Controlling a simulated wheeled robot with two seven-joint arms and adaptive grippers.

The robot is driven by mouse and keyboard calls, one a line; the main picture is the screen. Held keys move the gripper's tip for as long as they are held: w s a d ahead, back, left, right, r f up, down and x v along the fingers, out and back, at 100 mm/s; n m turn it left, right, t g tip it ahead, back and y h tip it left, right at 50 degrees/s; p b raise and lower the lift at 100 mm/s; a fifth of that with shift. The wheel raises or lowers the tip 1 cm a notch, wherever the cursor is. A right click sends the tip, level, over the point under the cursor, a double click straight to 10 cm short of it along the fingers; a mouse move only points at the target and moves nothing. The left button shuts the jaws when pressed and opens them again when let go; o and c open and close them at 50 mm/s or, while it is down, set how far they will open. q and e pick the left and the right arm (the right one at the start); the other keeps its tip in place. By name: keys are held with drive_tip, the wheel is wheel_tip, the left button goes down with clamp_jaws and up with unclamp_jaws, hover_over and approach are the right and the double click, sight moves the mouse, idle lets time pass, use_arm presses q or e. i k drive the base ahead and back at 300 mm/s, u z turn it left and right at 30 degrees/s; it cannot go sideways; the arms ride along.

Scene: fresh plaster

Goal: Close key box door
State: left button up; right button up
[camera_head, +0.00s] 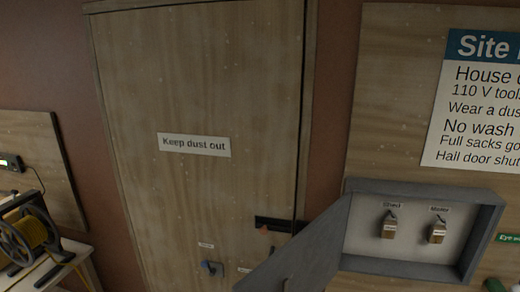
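The grey key box (488,235) is mounted on the wooden board at the lower right. Its grey door (305,255) stands open, swung out to the left from the box's left side, and its lower part is cut off by the bottom edge. Inside the box, a key tag (389,228) hangs under a label reading "Shed", and another key tag (437,233) hangs under a second label that I cannot read surely. Neither of my grippers shows in the head view.
A wooden door (200,90) with a "Keep dust out" sign (194,145) fills the middle. A site notice (475,105) is above the box. A reel of yellow cable (35,235) stands at the left. Green items (495,285) show at the bottom right.

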sight(310, 261)
drive_tip(key=z, duration=3.65)
drive_tip(key=k, duration=1.8)
drive_tip(key=u, duration=1.65)
drive_tip(key=i, duration=1.05)
